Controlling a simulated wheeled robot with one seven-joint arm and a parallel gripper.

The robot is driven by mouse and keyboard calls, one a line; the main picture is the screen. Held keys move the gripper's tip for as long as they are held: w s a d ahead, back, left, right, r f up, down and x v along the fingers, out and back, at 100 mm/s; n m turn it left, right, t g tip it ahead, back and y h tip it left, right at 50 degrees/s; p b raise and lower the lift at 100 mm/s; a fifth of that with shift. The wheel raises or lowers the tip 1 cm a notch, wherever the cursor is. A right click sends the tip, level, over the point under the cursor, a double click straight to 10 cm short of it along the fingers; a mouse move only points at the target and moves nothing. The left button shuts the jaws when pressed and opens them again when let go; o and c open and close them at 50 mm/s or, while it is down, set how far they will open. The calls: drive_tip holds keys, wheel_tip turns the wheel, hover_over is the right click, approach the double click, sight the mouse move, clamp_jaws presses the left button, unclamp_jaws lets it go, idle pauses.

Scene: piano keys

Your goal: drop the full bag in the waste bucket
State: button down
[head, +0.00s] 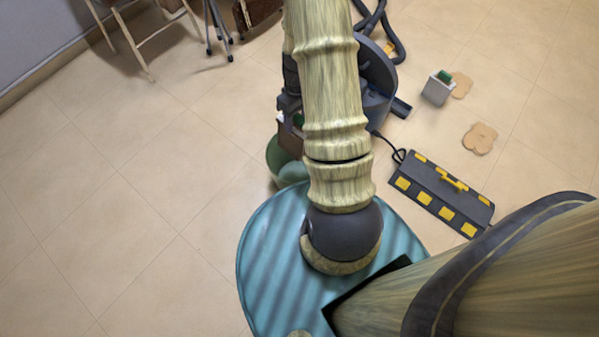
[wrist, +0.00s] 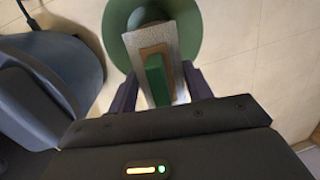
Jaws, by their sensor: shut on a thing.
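My gripper (wrist: 160,90) is shut on the full bag (wrist: 170,35), a grey block with a brown layer and a green strip, seen between the two dark fingers in the wrist view. The green round waste bucket (wrist: 193,22) shows behind and around the bag in that view, so the bag appears over or at its opening. I cannot tell the height between them. In the head view the bucket (head: 277,157) stands on the floor just beyond my base, partly hidden by my arm. The bag is mostly hidden there.
A dark vacuum cleaner (head: 375,85) with a hose (head: 393,35) stands right beside my arm. A grey box with a green top (head: 437,90) and brown patches (head: 480,138) lie farther right. A black and yellow case (head: 440,193) is near my base.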

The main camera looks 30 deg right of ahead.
drive_tip(key=shift+d, duration=0.1)
drive_tip(key=shift+f, duration=0.15)
wheel_tip(320, 180, down, 6)
drive_tip(key=b, duration=0.5)
drive_tip(key=shift+b, duration=0.3)
drive_tip(key=c, duration=0.5)
unclamp_jaws()
drive_tip(key=shift+r, duration=0.2)
drive_tip(key=r+p, duration=0.3)
drive_tip(key=r, duration=0.2)
drive_tip(key=w+d+r+p, duration=0.1)
drive_tip(key=r+p, duration=0.2)
drive_tip(key=r, duration=0.3)
drive_tip(key=w+r+p, duration=0.1)
drive_tip(key=r+p, duration=0.2)
drive_tip(key=r, duration=0.3)
drive_tip(key=shift+w+d, duration=0.1)
drive_tip(key=shift+d, duration=0.3)
